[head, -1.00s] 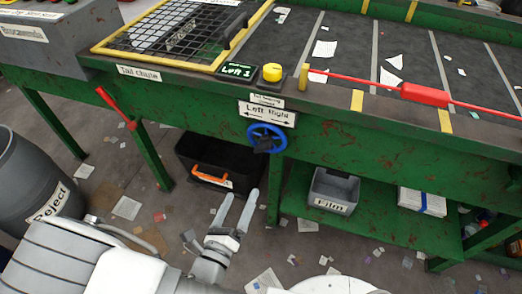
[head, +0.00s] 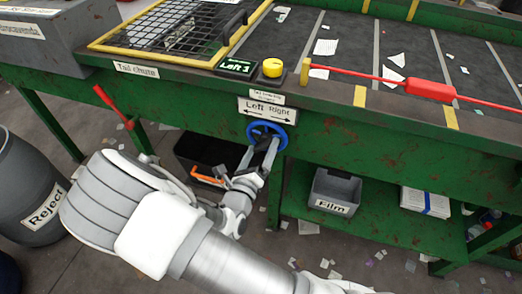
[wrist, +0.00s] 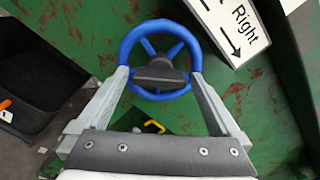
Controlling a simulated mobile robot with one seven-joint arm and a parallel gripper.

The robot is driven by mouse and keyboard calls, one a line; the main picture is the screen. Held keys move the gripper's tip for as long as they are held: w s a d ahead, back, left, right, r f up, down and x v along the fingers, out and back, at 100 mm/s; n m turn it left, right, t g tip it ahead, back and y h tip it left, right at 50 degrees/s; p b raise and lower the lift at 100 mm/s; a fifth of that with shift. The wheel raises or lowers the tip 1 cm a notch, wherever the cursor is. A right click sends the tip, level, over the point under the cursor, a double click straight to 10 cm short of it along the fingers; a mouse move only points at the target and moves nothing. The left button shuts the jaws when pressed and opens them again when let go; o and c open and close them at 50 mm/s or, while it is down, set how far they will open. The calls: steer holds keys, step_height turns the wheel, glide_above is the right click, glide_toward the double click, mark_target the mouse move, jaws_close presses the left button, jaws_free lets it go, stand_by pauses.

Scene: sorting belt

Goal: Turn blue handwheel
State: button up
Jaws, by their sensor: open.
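The blue handwheel (head: 284,134) is mounted on the front of the green belt frame, under the "Left Right" sign. In the wrist view the handwheel (wrist: 126,46) faces me, with blue spokes and a dark grey hub block (wrist: 160,76). My gripper (head: 262,149) is at the lower part of the wheel in the head view and hides some of it. In the wrist view my gripper (wrist: 159,76) is open, one finger on each side of the hub, near the lower rim. I cannot tell whether the fingers touch the wheel.
The "Left Right" sign (head: 267,111) is just above the wheel. A black bin (head: 185,154) with an orange handle is below left. A grey "Film" bin (head: 335,190) sits on the lower shelf. A red lever (head: 113,105) sticks out at the left.

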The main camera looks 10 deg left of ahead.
steer(key=c, duration=1.2)
steer(key=shift+c, duration=0.2)
steer(key=shift+m, duration=0.3)
steer(key=shift+m+p, duration=0.6)
steer(key=shift+m, duration=1.9)
steer(key=o, duration=1.2)
